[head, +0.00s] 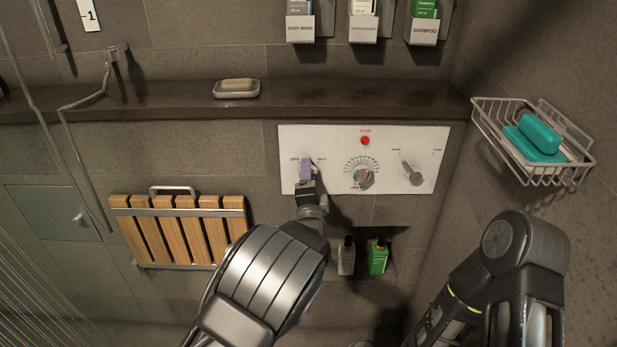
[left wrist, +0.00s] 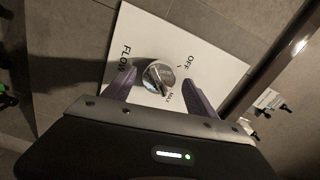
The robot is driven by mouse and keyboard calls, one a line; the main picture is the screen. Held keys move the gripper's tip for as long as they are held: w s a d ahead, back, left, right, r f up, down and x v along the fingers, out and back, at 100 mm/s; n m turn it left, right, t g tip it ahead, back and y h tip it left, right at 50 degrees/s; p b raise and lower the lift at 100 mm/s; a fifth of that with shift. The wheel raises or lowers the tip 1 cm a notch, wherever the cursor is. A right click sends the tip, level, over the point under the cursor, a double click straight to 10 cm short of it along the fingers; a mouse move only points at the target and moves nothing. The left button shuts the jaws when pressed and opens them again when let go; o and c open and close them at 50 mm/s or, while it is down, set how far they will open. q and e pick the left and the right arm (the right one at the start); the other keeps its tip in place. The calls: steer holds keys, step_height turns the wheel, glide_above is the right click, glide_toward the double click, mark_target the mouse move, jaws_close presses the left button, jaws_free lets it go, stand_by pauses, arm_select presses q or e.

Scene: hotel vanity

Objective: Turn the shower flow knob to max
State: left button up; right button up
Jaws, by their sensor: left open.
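The silver flow knob (left wrist: 158,76) sits on a white panel (left wrist: 222,72), with FLOW, OFF and MAX printed around it in the left wrist view. Its ridge seems to slant toward the MAX label, but the exact setting is hard to read. My left gripper (left wrist: 161,84) is open, with one purple-grey finger on each side of the knob; I cannot tell whether they touch it. In the head view my left gripper (head: 306,171) is at the left end of the white panel (head: 330,140) and hides the knob. My right gripper is out of view.
The panel also carries a red button (head: 365,140), a middle dial (head: 363,179) and a right lever (head: 411,173). A dark ledge (head: 180,103) with a soap dish (head: 236,94) runs above. A wire basket (head: 536,172) hangs at right; a slatted seat (head: 180,229) is at left.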

arm_select(q)
steer(key=shift+s, duration=0.1)
steer(key=s, duration=0.8)
stand_by(0.3)
